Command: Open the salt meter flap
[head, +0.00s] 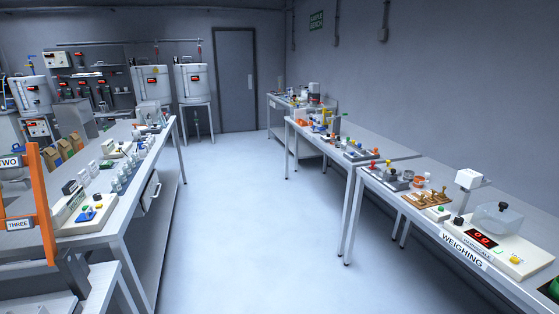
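I cannot pick out the salt meter or its flap for certain; no label with that name is readable. A cream device (90,218) with a blue pad and small coloured buttons lies at the near end of the left bench. Another pale device (118,149) lies farther along that bench, too small to make out. Neither of my grippers is in view.
The left bench (122,216) and the right tables (455,207) flank a wide clear floor (245,215). An orange frame (43,205) stands near left. A weighing scale (486,239) is near right. Several white tanks (193,83) and a closed door (235,80) are at the back.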

